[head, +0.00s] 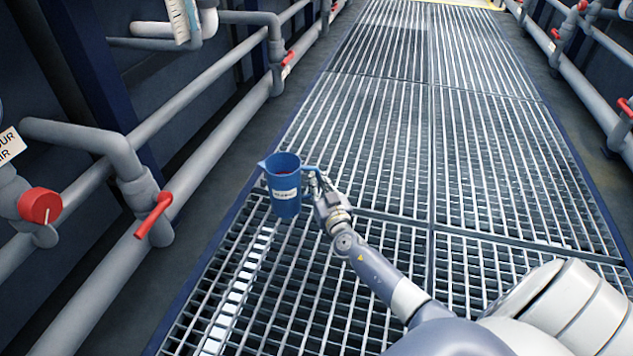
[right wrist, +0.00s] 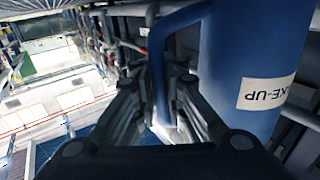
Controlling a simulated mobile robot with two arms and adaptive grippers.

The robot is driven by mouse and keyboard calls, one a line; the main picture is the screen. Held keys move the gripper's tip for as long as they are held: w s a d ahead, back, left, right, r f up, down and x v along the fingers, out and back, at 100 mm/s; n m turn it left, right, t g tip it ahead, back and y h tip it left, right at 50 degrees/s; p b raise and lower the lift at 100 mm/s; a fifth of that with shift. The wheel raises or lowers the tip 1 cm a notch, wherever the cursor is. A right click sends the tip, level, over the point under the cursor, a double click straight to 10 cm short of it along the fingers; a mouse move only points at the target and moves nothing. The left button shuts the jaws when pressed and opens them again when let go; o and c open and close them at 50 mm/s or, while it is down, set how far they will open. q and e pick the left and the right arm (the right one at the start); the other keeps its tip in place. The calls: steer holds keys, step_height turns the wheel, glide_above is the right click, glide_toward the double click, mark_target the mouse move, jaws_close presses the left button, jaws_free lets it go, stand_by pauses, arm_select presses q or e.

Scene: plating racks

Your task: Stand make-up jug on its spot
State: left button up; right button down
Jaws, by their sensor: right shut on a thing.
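The make-up jug (head: 284,183) is blue with a white label and hangs upright above the grating in the head view. My right gripper (head: 316,184) is shut on the jug's handle at the jug's right side. In the right wrist view the jug (right wrist: 262,60) fills the right part, its label reading upside down, and the handle passes between the fingers of my right gripper (right wrist: 170,105). Something red shows inside the jug's mouth, too small to tell what. No marked spot for the jug can be made out. My left gripper is not in view.
A metal grating walkway (head: 480,130) runs ahead and is clear. Grey pipes (head: 225,135) with red valve handles (head: 154,213) line the left side. More pipes (head: 570,70) run along the right. A round red valve knob (head: 40,206) stands at far left.

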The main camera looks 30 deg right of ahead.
steer(key=shift+f+b, duration=1.6)
steer(key=shift+b, duration=0.1)
steer(key=shift+f+p, duration=0.2)
steer(key=shift+p, duration=0.1)
steer(key=shift+f, duration=1.2)
steer(key=c, duration=1.6)
jaws_free()
steer(key=shift+o, duration=0.2)
steer(key=shift+f, duration=0.1)
steer(key=v, duration=1.2)
